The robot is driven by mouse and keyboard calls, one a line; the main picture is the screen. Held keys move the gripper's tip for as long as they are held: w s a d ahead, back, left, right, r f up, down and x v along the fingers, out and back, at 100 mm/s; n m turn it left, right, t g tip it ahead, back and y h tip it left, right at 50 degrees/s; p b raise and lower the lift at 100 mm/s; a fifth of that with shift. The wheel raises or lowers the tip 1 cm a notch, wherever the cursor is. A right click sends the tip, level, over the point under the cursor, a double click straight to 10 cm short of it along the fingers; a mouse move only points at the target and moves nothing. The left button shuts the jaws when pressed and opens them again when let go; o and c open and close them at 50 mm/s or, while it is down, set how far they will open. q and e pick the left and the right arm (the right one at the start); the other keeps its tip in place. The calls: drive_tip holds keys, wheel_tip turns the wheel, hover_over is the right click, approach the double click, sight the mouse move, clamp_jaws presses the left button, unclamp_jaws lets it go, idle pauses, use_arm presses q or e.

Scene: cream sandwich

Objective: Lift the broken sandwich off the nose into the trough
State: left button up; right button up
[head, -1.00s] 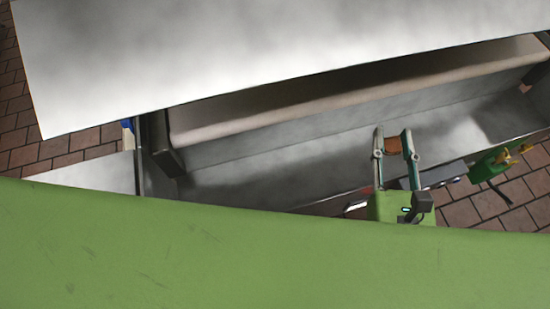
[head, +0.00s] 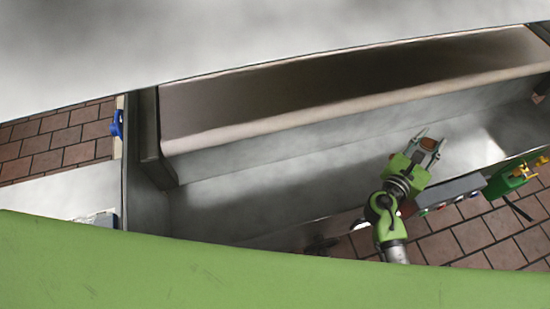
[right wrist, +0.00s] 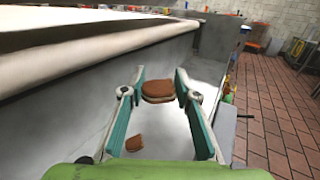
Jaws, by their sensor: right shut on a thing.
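My right gripper (head: 430,137) is shut on a brown sandwich (head: 428,144), held between its fingertips over the grey trough (head: 250,195). In the right wrist view the sandwich (right wrist: 158,91) shows two brown layers between the fingertips (right wrist: 159,88). A smaller brown piece (right wrist: 134,143) lies below, between the fingers in the picture, seemingly on the trough floor. The cream belt's rounded nose (head: 350,111) runs along the trough and also shows at the left in the right wrist view (right wrist: 95,62). The sandwich appears clear of it. My left gripper is not in view.
A pale panel (head: 250,40) covers the top of the head view. A grey box with buttons (head: 455,192) and a green box with yellow parts (head: 510,178) sit by the trough's near side. Tiled floor (right wrist: 270,120) lies open to the right in the wrist view.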

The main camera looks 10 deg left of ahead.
drive_tip(key=w+d+f+m+g+h+b, duration=0.2)
drive_tip(key=w+f+b, duration=0.3)
drive_tip(key=f, duration=0.3)
drive_tip(key=shift+w+f+m+g+h, duration=0.4)
drive_tip(key=shift+w+g+h, duration=0.15)
drive_tip(key=shift+w, duration=0.3)
drive_tip(key=shift+r, duration=0.1)
drive_tip(key=o, duration=0.8)
drive_tip(key=shift+s, duration=0.1)
drive_tip(key=v, duration=1.2)
